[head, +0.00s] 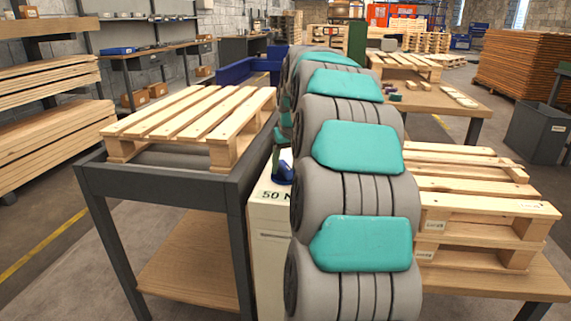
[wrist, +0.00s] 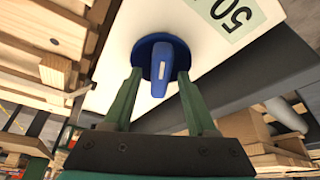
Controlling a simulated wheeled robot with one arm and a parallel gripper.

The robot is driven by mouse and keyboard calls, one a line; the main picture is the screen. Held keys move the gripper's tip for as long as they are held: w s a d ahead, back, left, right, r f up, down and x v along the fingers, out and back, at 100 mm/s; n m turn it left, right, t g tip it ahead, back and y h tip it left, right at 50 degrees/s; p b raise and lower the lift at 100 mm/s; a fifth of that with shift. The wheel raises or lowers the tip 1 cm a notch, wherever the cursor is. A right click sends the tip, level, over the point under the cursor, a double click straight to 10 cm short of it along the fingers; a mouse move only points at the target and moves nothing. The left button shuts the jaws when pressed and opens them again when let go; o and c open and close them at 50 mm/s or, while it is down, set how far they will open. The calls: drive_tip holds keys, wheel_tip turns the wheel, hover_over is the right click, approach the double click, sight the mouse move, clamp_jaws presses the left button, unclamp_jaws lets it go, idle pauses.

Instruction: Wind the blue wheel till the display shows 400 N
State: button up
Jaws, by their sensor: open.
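The blue wheel (wrist: 172,48) is a round disc with a raised bar across it, on a white panel (wrist: 125,40) in the wrist view. My gripper (wrist: 159,72) is open, with one green finger on each side of the bar. I cannot tell whether the fingers touch it. The display (wrist: 236,14) beside the wheel shows "50" at the picture's edge. In the head view the display (head: 272,195) reads "50 N", cut off by my arm. Only a bit of the blue wheel (head: 284,172) shows there, and my arm hides most of the gripper.
A dark-framed table (head: 232,190) with a slatted pallet (head: 190,120) stands left of the white cabinet (head: 268,250). Stacked pallets (head: 480,205) lie on a wooden table to the right. My own arm fills the middle of the head view. Floor shows at the far left.

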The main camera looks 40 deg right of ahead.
clamp_jaws()
idle(0.3)
idle(0.5)
drive_tip(key=m+h, duration=0.1)
drive_tip(key=m, duration=0.2)
drive_tip(key=m+g+b, duration=0.1)
drive_tip(key=m, duration=0.1)
drive_tip(key=shift+w+m+h, duration=0.1)
drive_tip(key=shift+m+h, duration=0.3)
drive_tip(key=m+g, duration=0.1)
drive_tip(key=m, duration=0.1)
drive_tip(key=m+h, duration=0.1)
drive_tip(key=m, duration=0.1)
drive_tip(key=shift+f+g+b, duration=0.1)
drive_tip(key=shift+g+b, duration=0.25)
drive_tip(key=shift+g, duration=0.05)
drive_tip(key=m+g, duration=0.1)
drive_tip(key=m, duration=0.2)
drive_tip(key=m+g, duration=0.1)
drive_tip(key=m, duration=0.1)
drive_tip(key=shift+w+a+m+b, duration=0.1)
drive_tip(key=shift+w+m+b, duration=0.05)
drive_tip(key=shift+m+b, duration=0.25)
drive_tip(key=shift+m+g+y+p, duration=0.35)
drive_tip(key=shift+m+g, duration=0.35)
drive_tip(key=shift+m, duration=1.3)
unclamp_jaws()
